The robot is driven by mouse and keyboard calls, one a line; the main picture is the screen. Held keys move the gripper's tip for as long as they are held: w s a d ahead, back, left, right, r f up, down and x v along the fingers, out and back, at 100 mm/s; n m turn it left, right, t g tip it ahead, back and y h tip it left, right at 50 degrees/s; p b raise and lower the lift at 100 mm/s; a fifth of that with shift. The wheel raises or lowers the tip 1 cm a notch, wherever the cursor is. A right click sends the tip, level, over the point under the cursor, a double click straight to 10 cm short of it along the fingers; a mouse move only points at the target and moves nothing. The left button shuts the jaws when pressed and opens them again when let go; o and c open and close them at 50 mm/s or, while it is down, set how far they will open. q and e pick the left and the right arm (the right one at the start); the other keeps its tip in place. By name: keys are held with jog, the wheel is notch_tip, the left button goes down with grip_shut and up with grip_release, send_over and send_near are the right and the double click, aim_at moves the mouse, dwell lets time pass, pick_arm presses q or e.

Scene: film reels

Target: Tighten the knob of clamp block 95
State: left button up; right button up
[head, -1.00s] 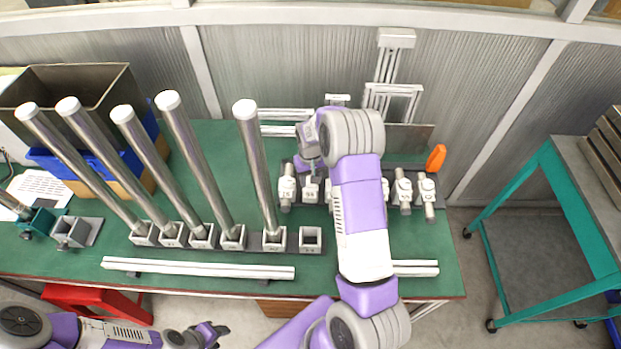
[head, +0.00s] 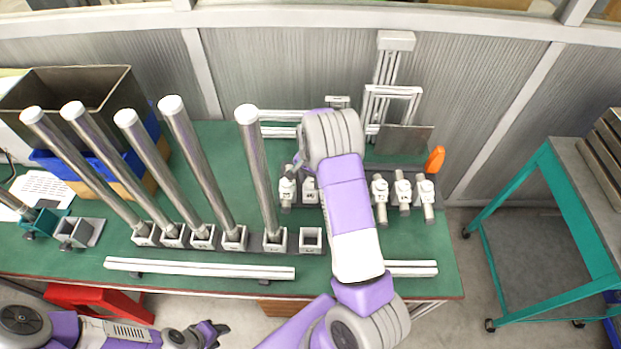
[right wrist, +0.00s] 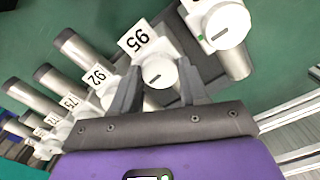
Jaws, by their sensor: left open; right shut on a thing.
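Clamp block 95 is a white block with a "95" label (right wrist: 138,40) in the right wrist view, with a round white knob (right wrist: 157,73) on its near side. My right gripper (right wrist: 161,88) is shut on this knob, one dark finger on each side of it. In the head view my right arm reaches over the row of clamp blocks, and its fingertips are mostly hidden behind the arm. My left gripper (head: 217,331) is open and empty at the bottom edge of the head view, away from the blocks.
Tall steel posts (head: 200,170) stand left on the green bench. White rails (head: 200,268) lie along its front. An orange object (head: 435,160) stands at right.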

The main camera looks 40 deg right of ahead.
aim_at(310, 183)
jog(key=shift+m, duration=0.6)
jog(key=o, duration=1.1)
jog(key=shift+c, duration=0.2)
jog(key=shift+r, duration=0.1)
notch_tip(310, 183, up, 7)
jog(key=shift+r+p, duration=0.2)
jog(key=shift+p, duration=0.35)
